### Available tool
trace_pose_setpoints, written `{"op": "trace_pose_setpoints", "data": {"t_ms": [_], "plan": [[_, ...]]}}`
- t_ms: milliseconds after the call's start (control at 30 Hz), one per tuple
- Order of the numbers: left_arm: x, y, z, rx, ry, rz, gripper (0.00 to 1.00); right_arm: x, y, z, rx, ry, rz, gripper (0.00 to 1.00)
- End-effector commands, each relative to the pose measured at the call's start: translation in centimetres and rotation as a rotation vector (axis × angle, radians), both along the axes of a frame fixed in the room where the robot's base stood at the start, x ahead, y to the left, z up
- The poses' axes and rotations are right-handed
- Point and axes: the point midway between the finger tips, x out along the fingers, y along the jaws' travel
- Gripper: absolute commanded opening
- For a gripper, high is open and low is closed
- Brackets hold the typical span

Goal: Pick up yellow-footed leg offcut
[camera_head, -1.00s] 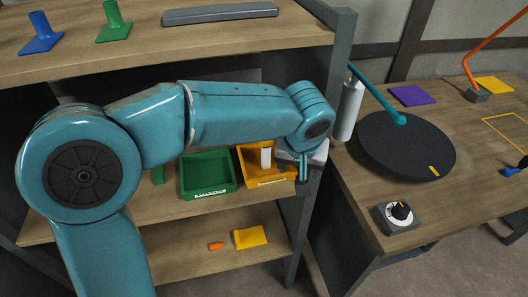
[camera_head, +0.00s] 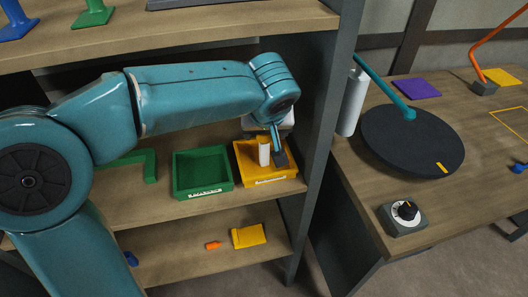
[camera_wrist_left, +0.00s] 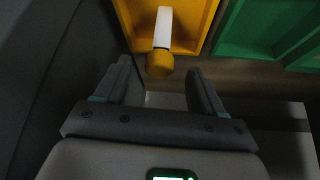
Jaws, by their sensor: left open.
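The yellow-footed leg offcut (camera_wrist_left: 162,42) is a short white post with a yellow round foot. It lies in the yellow bin (camera_wrist_left: 204,27), with its foot towards my left gripper (camera_wrist_left: 158,76). The foot appears between the two open fingertips in the left wrist view; whether they touch it I cannot tell. In the head view the white part of the offcut (camera_head: 264,152) stands out of the yellow bin (camera_head: 272,181), and my left gripper (camera_head: 279,152) is at its right side, partly hidden by my wrist. My right gripper is not in view.
A green bin (camera_head: 203,190) stands left of the yellow one on the middle shelf. A dark shelf upright (camera_head: 325,120) stands close on the right. An orange piece (camera_head: 213,245) and a yellow piece (camera_head: 249,236) lie on the lower shelf. A dial box (camera_head: 403,217) sits on the right table.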

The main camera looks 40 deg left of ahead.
Motion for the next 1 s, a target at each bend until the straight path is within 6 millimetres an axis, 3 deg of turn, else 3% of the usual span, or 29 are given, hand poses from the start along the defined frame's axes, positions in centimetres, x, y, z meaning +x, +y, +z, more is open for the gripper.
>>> {"op": "trace_pose_setpoints", "data": {"t_ms": [333,633,667,800,867,1000], "plan": [[2.2,1.9,-4.0,-0.001,0.004,0.002,0.69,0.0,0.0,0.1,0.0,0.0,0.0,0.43],[2.5,2.2,-4.5,-0.001,0.001,0.0,0.69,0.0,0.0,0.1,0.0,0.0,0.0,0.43],[2.5,2.2,-4.5,-0.001,0.001,0.0,0.62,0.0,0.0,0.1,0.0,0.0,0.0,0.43],[2.5,2.1,-4.5,-0.001,0.001,0.0,0.17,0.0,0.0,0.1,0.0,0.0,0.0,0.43],[2.5,2.1,-4.5,-0.001,0.001,0.0,0.0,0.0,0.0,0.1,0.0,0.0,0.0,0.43],[2.5,2.1,-4.4,-0.001,-0.001,0.0,0.0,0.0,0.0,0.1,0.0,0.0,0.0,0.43]]}}
